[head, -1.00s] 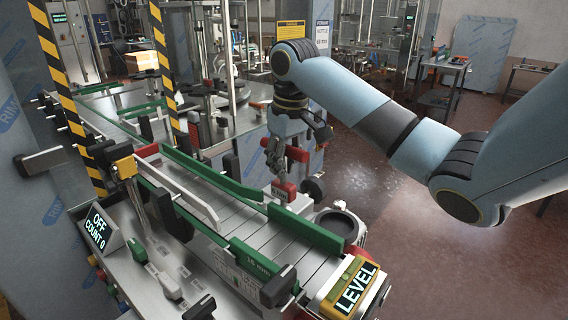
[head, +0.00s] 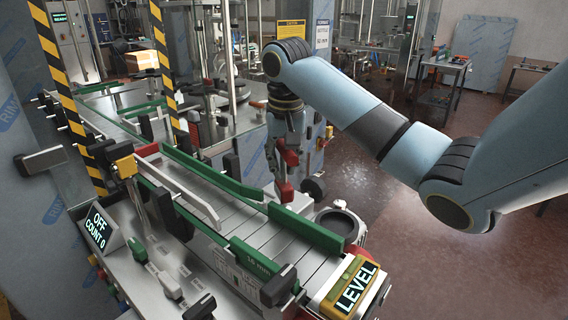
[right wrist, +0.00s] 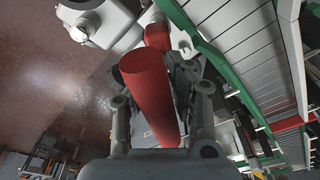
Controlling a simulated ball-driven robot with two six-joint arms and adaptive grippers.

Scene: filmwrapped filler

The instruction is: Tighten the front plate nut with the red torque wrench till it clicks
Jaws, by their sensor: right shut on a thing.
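My right gripper (head: 283,165) hangs pointing down beside the far right side of the conveyor. It is shut on the red torque wrench (head: 284,191), whose red parts show at and below the fingers. In the right wrist view the wrench's thick red handle (right wrist: 150,88) lies between the fingers (right wrist: 160,105), tilted, with another red part (right wrist: 157,37) beyond it. I cannot make out the front plate nut, or whether the wrench touches it. My left gripper is not in view.
The conveyor (head: 225,200) with green side rails (head: 305,228) runs across the front. A yellow-framed LEVEL display (head: 356,287) stands at its near end, and an OFF, COUNT 0 display (head: 98,229) at left. A round grey-topped part (head: 340,224) stands right of the rail. Open floor lies right.

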